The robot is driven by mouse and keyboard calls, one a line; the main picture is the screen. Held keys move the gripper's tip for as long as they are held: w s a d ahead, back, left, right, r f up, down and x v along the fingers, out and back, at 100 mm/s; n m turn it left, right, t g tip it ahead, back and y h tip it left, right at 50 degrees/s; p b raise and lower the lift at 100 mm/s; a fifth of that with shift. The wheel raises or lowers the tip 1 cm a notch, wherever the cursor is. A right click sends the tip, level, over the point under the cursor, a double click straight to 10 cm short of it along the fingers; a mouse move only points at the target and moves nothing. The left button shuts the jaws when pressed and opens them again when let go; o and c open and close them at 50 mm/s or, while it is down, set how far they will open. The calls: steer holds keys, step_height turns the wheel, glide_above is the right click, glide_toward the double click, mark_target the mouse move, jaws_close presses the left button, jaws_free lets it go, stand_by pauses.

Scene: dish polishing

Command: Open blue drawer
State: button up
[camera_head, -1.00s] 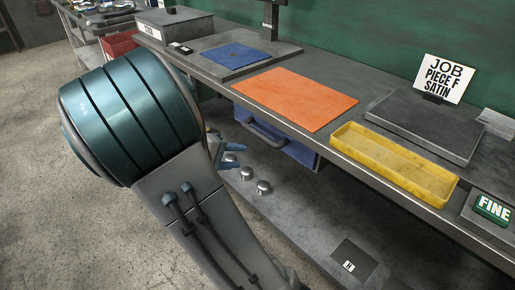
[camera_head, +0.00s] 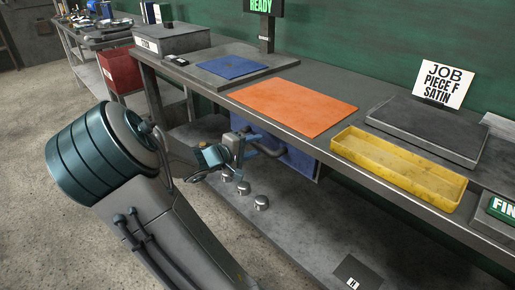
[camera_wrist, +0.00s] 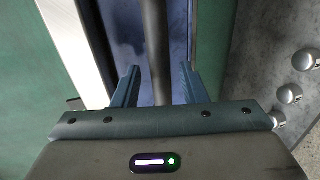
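The blue drawer (camera_head: 299,160) sits under the bench top, below the orange mat, and looks shut. Its grey bar handle (camera_head: 268,150) is partly hidden by my gripper (camera_head: 243,143), which is at the handle's left end. In the wrist view, the drawer's blue front (camera_wrist: 179,35) fills the top middle. The handle bar (camera_wrist: 156,45) runs between the two blue fingers of my gripper (camera_wrist: 159,76). The fingers are apart, with a gap to the bar on each side. I cannot tell how deep the bar sits between them.
The bench top carries a blue mat (camera_head: 233,66), an orange mat (camera_head: 295,106), a yellow tray (camera_head: 396,167) and a dark plate (camera_head: 425,130). Several silver knobs (camera_head: 261,203) stand on the lower shelf (camera_head: 300,235) below my gripper. Open floor lies left.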

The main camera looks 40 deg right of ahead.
steer(key=shift+x, duration=1.05)
jaws_close()
steer(key=f+p+v, duration=0.2)
steer(key=v, duration=1.1)
steer(key=a+f+p+v, duration=0.1)
steer(key=f+p+v, duration=0.1)
steer(key=v, duration=1.1)
steer(key=shift+s+f, duration=0.2)
steer(key=shift+f, duration=0.45)
jaws_free()
